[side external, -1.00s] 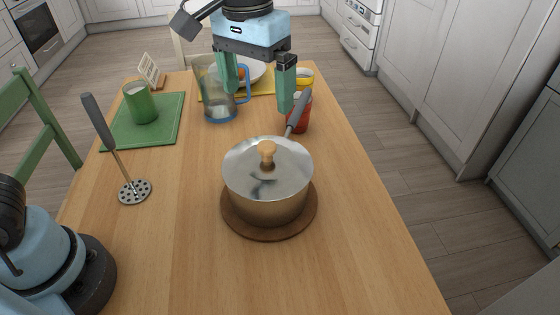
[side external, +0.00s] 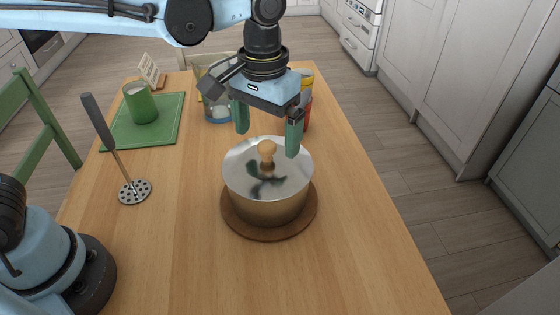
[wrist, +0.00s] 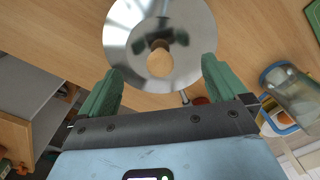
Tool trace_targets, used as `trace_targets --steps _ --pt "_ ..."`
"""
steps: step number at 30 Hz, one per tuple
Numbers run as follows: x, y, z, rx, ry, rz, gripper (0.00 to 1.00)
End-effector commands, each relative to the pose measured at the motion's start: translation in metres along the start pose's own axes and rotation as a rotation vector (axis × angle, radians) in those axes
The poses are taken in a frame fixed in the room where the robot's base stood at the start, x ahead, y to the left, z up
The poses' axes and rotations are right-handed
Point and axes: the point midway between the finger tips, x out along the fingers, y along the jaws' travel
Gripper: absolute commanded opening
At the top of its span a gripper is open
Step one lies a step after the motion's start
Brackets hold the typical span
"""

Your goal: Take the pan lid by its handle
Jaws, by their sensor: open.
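The pan lid (side external: 240,176) is shiny metal with a round wooden handle (side external: 266,148) at its centre. It sits on the pan (side external: 262,210), which stands on a round brown board (side external: 240,228). My gripper (side external: 268,143) is open and empty, with green fingers, just above and behind the lid in the side view. In the wrist view, the lid (wrist: 130,22) lies ahead of the fingertips, and its handle (wrist: 160,60) shows between and beyond the open fingers (wrist: 163,72). The fingers appear apart from the handle. My gripper hides the pan's own grip in the side view.
A masher (side external: 132,190) stands at the left. A green mug (side external: 140,105) stands on a green mat (side external: 165,130). The table front (side external: 340,270) is clear.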

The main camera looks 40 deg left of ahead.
Motion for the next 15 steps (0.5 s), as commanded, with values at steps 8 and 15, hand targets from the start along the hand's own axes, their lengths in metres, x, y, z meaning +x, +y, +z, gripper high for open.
trace_targets --steps 8,15 --pt "0.034 0.0 0.0 0.0 0.0 0.0 0.99" --pt "0.039 -0.001 0.0 0.0 0.001 0.0 0.99"
